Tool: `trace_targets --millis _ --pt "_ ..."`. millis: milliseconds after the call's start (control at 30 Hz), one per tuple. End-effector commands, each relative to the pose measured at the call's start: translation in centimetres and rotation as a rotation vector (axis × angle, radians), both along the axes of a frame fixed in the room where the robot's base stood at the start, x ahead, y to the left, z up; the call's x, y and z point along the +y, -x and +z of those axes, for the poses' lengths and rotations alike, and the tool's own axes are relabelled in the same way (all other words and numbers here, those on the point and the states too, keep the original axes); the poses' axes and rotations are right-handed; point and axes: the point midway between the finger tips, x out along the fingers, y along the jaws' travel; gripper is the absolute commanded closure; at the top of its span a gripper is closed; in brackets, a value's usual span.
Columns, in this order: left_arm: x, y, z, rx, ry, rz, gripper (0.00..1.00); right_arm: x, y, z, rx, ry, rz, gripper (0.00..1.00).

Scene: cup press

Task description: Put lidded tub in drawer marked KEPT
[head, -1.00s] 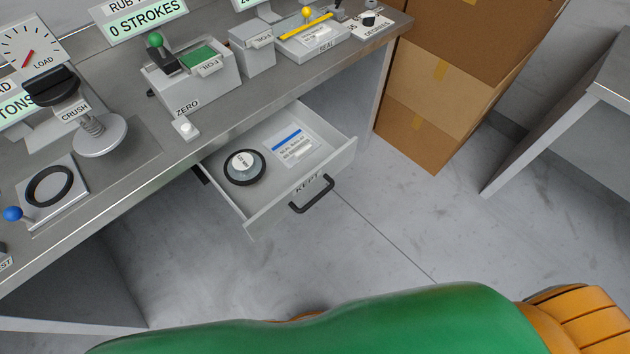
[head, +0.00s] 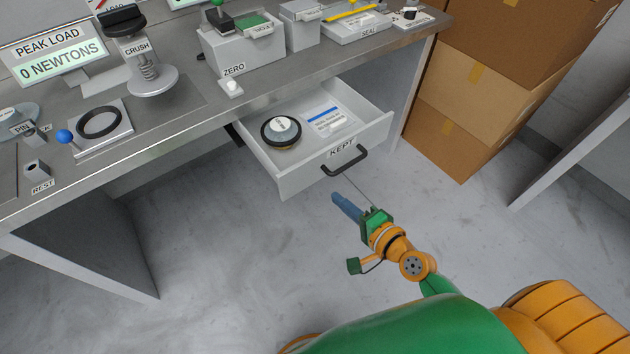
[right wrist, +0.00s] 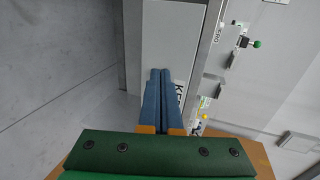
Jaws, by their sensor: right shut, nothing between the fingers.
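The lidded tub (head: 281,131), round and dark with a pale labelled lid, sits inside the open drawer marked KEPT (head: 290,186), toward its left side. The drawer is pulled out from under the bench, with a black bar handle (head: 345,161) on its front. My right gripper (head: 336,197) is shut and empty, in front of and below the drawer front, apart from the handle. In the right wrist view its blue fingers (right wrist: 160,72) lie together in front of the pale drawer front (right wrist: 165,35), partly covering its label. My left gripper is out of view.
A card with a blue stripe (head: 325,119) lies in the drawer beside the tub. The bench top above holds a crush press (head: 151,75), a ring on a plate (head: 100,123) and several boxes. Cardboard boxes (head: 465,90) stand to the right. The floor before the drawer is clear.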

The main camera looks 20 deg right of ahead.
Motion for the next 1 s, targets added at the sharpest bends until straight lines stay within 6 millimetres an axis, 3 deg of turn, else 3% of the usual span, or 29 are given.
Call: trace_targets --millis 200,400,1000 --pt "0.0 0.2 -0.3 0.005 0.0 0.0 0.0 1.6 -4.3 -1.5 -0.002 -0.001 0.0 1.0" --pt "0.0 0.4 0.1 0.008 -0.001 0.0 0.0 2.6 -7.2 -1.5 0.0 0.0 0.0 1.0" --pt "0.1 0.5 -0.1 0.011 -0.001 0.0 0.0 3.1 -8.4 -1.6 0.001 0.002 -0.001 1.0"
